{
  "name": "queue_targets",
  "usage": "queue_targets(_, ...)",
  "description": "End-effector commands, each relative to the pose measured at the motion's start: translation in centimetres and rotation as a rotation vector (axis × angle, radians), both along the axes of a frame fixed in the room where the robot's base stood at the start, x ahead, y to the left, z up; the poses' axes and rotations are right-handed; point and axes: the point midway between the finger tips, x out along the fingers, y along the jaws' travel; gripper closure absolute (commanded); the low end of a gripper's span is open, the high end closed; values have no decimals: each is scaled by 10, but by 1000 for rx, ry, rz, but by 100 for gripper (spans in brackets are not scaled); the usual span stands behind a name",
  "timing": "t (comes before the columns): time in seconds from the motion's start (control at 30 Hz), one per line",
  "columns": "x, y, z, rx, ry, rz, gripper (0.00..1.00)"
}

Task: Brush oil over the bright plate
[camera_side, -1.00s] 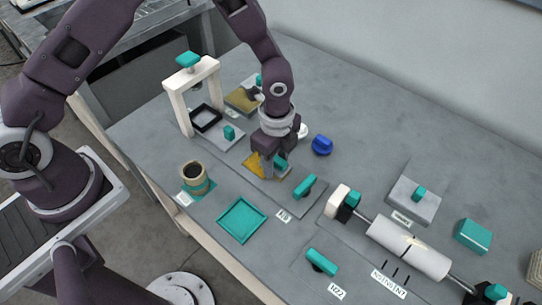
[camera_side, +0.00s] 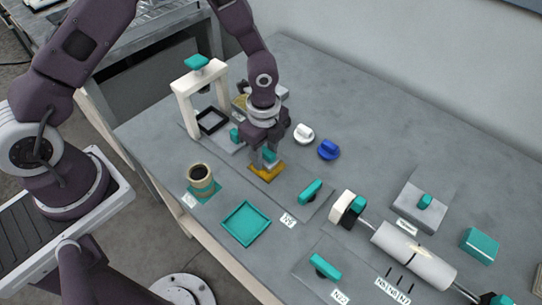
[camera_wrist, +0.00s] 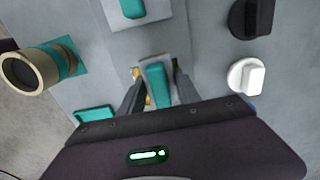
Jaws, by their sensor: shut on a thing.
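The bright plate (camera_side: 265,176) is a small golden plate on a grey base in the middle of the bench. My gripper (camera_side: 268,156) points down over its far part and is shut on a teal-handled tool (camera_wrist: 158,84), seemingly the brush. The tool's lower end is hidden, so I cannot tell whether it touches the plate. In the wrist view only small golden patches of the plate (camera_wrist: 136,72) show beside the tool. A tan cup with dark contents (camera_side: 201,177), likely the oil, stands upright on a teal mat to the left.
A white press frame (camera_side: 183,112) stands behind left. White (camera_side: 304,133) and blue (camera_side: 328,149) knobs lie right of my gripper. A teal tray (camera_side: 246,223) sits in front. A teal-handled piece (camera_side: 312,191) and a white roller (camera_side: 412,254) are at right.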

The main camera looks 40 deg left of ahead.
Motion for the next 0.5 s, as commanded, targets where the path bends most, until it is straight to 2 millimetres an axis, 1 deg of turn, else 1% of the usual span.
queue_targets(0.17, 0, 7, 0, 0, -1, 1, 100)
queue_targets(0.4, -1, 25, -2, 0, 1, 1, 100)
queue_targets(0.5, -1, 25, -2, 1, 1, 0, 100)
